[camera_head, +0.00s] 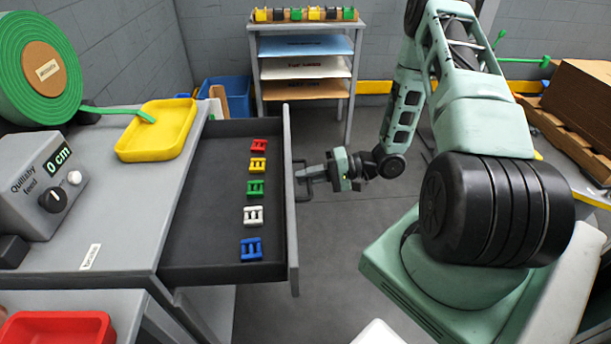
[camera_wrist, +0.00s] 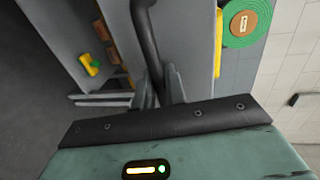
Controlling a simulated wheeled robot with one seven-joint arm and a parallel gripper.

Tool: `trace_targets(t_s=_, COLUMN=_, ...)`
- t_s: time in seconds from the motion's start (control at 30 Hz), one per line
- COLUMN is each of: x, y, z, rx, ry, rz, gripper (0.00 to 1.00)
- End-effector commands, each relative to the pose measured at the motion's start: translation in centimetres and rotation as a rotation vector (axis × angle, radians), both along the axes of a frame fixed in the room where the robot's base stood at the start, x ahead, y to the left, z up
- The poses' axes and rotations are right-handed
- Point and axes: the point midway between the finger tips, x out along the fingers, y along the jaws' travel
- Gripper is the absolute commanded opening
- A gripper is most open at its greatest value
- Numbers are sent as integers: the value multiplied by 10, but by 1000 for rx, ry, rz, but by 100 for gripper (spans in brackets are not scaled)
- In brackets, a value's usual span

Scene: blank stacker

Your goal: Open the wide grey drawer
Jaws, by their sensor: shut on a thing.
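The wide grey drawer (camera_head: 291,215) is pulled well out from the grey workbench (camera_head: 110,238) in the head view. Its dark inside holds a row of coloured clips: red (camera_head: 259,145), yellow (camera_head: 258,165), green (camera_head: 255,188), white (camera_head: 253,215) and blue (camera_head: 251,249). My gripper (camera_head: 304,175) is at the outer side of the drawer front, shut on its dark bar handle. In the wrist view the black handle (camera_wrist: 147,40) runs down between my gripper's fingers (camera_wrist: 160,88). The exact contact is partly hidden by the fingers.
A yellow tray (camera_head: 160,128), a green reel (camera_head: 38,68) and a grey feed box (camera_head: 45,185) showing "0 cm" stand on the bench. A red tray (camera_head: 58,328) is at lower left. A shelf rack (camera_head: 305,70) stands behind.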

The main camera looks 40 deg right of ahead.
Motion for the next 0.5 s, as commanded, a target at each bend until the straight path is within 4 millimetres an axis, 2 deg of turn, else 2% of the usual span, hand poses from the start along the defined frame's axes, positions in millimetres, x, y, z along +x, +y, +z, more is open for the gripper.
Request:
trace_targets(t_s=0.07, x=0, y=0, z=0, rx=-1, ry=1, rz=0, gripper=0)
trace_targets(t_s=0.1, x=0, y=0, z=0, rx=-1, ry=1, rz=0, gripper=15)
trace_targets(t_s=0.17, x=0, y=0, z=0, rx=-1, ry=1, rz=0, gripper=30)
trace_targets(t_s=0.5, x=-1, y=-3, z=0, rx=-2, ry=0, rz=-1, gripper=30)
